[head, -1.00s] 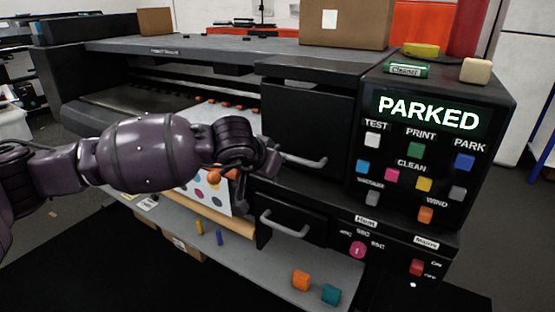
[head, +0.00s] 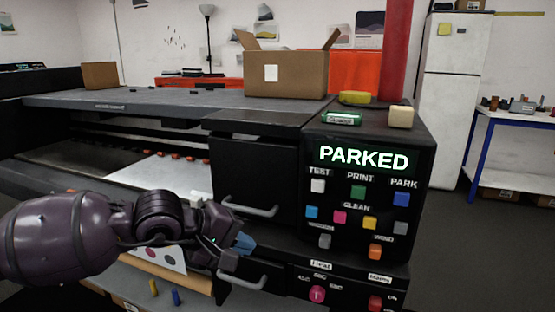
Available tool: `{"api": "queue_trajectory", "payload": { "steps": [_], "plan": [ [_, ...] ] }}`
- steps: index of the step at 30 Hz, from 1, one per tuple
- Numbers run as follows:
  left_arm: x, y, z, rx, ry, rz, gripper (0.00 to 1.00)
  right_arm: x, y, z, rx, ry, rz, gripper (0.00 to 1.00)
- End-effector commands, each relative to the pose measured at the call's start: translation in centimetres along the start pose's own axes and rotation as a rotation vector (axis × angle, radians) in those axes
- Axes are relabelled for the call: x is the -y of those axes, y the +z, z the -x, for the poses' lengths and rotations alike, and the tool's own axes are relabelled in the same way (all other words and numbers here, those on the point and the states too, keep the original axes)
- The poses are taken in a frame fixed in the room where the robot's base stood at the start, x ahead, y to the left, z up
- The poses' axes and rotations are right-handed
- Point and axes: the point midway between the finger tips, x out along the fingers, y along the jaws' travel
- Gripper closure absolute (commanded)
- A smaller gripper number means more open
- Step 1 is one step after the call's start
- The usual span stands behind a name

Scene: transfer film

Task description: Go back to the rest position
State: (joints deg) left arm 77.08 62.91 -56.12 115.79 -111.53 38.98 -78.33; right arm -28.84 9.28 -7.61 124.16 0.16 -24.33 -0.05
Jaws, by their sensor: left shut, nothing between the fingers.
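My left arm comes in from the left, low in the head view. My left gripper (head: 243,245) is shut and empty, with bluish fingertips. It is in front of the printer (head: 150,101), near the lower drawer handle (head: 243,281) and below the upper door handle (head: 250,206). The gripper hides part of the printer front. The display (head: 363,157) on the control panel reads PARKED. My right gripper is not in view.
An open cardboard box (head: 300,80) stands on the printer. A printed sheet (head: 172,258) hangs below my left wrist. A yellow peg (head: 153,287) and a blue peg (head: 176,297) are beneath.

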Motion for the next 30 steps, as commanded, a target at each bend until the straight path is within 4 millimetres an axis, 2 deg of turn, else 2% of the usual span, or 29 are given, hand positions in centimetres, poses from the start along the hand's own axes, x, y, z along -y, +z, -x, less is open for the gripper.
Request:
{"api": "queue_trajectory", "payload": {
  "steps": [1, 3, 6, 10, 14, 17, 20, 25, 26, 30],
  "plan": [
    [-1.6, 1.4, 0.0, 0.070, 0.061, 0.141, 1.00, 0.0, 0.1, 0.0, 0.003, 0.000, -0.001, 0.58],
    [-3.5, 3.1, 0.3, 0.179, 0.136, 0.363, 1.00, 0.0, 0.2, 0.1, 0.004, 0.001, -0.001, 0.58],
    [-5.8, 5.3, 0.9, 0.347, 0.217, 0.697, 1.00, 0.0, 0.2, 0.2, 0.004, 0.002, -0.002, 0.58],
    [-8.0, 7.0, 2.0, 0.575, 0.291, 1.144, 1.00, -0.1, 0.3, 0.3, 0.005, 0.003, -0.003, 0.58],
    [-9.3, 7.2, 3.3, 0.810, 0.339, 1.606, 1.00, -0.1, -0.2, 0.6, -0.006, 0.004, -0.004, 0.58],
    [-9.1, 6.5, 4.2, 0.985, 0.365, 1.956, 1.00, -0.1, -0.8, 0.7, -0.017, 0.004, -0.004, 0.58],
    [-8.1, 5.3, 4.8, 1.144, 0.384, 2.273, 1.00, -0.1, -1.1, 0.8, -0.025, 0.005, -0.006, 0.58],
    [-4.7, 3.2, 5.3, 1.392, 0.425, 2.747, 1.00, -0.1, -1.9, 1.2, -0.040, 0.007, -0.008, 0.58],
    [-3.9, 2.9, 5.3, -1.385, -0.420, -2.728, 1.00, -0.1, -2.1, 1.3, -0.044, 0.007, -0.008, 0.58],
    [0.5, 1.8, 5.4, -1.228, -0.373, -2.386, 1.00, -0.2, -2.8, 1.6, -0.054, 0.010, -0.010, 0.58]
  ]
}}
